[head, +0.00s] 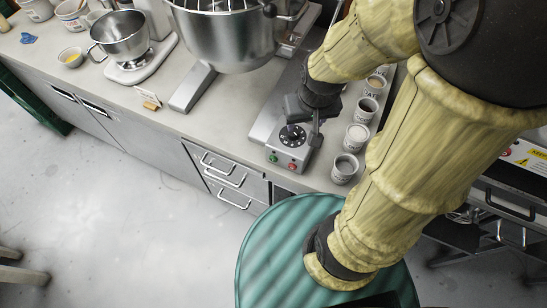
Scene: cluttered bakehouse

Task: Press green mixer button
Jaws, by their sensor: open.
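The green mixer button (273,157) is a small round button on the front of a grey control box on the counter. A red button (292,166) sits to its right, and a black dial (292,136) is on the sloped top above both. The mixer (232,40), with its steel bowl, stands behind and to the left of the box. My gripper (303,132) is open and empty. It hangs over the box by the dial, above and to the right of the green button. Its fingers hide part of the panel; whether they touch it I cannot tell.
Several small cups (345,168) stand in a row right of the control box. A small card (149,98) stands near the counter edge.

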